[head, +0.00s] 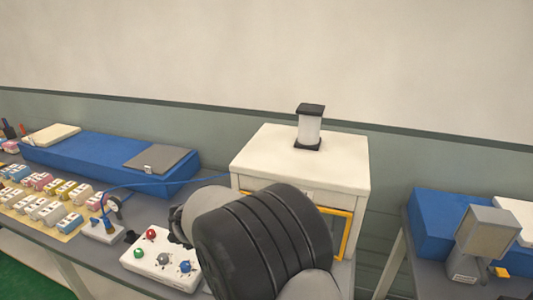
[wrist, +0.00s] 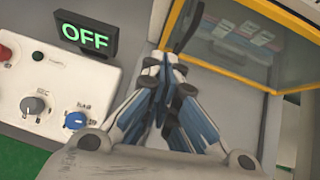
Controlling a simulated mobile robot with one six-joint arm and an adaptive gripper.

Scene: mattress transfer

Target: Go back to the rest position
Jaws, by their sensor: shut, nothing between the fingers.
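My gripper (wrist: 168,72) shows in the wrist view with its blue-and-white fingers together and nothing between them. It is in front of the yellow-framed window (wrist: 228,64) of the white cabinet (head: 300,160), above a grey surface. I cannot tell whether the fingers touch anything. In the head view my dark arm link covers the gripper and part of the cabinet's front. The white control box (head: 160,258) stands left of the arm, and its knobs show in the wrist view (wrist: 52,98). A display (wrist: 86,36) beside it reads OFF in green.
A blue mattress (head: 95,158) lies on the left table with a cream pad (head: 52,134) and a grey pad (head: 157,159). Several small coloured blocks stand in front. At right, another blue mattress (head: 428,222) and a grey device (head: 486,234) are on a separate table.

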